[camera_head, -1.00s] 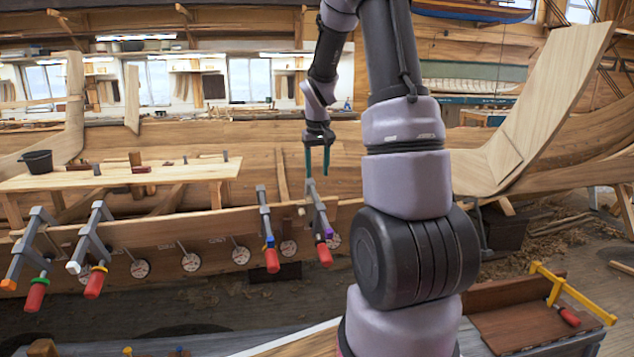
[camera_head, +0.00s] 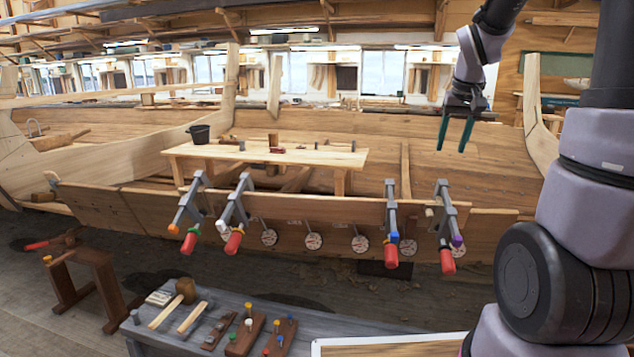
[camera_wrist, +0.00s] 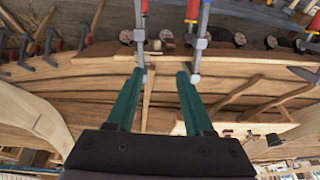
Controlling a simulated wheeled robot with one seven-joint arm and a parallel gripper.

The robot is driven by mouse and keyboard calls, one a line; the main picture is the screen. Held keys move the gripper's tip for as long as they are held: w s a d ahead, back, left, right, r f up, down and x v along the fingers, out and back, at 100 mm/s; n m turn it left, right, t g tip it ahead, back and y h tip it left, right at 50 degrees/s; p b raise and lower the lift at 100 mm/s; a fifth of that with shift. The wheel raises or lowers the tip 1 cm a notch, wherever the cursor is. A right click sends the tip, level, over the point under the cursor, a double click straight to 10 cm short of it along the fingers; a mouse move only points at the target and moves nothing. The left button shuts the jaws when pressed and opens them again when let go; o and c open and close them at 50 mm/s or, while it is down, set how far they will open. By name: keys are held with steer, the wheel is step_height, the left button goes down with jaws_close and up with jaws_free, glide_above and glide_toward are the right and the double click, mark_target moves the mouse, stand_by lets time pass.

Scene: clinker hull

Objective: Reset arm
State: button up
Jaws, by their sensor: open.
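My gripper (camera_head: 456,134) hangs at the upper right in the head view, its two green fingers apart and nothing between them. It is in front of the hull's planked side, above the clamps on the plank edge. In the wrist view the green fingers (camera_wrist: 158,98) are spread, and two clamps show beyond their tips. The right-hand clamp (camera_head: 446,222), with a red handle, grips the hull plank (camera_head: 330,212) below my gripper. Another clamp (camera_head: 391,220) stands to its left. I cannot tell the exact gap between fingers and clamps.
Two more clamps (camera_head: 238,205) (camera_head: 190,215) grip the plank at left. A grey tool table (camera_head: 300,312) with a mallet and small tools is in front. A dark sawhorse (camera_head: 90,285) stands at left.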

steer(key=s+a+r+t+y, duration=0.1)
steer(key=s+a+r, duration=0.3)
steer(key=s, duration=0.6)
steer(key=s+a+r+m+t+y, duration=0.1)
steer(key=s+a+r, duration=0.3)
steer(key=s, duration=0.5)
steer(key=shift+s+a+r+m+t, duration=0.15)
steer(key=shift+s+a+m+t, duration=0.2)
steer(key=shift+a+t, duration=0.45)
steer(key=shift+a, duration=0.1)
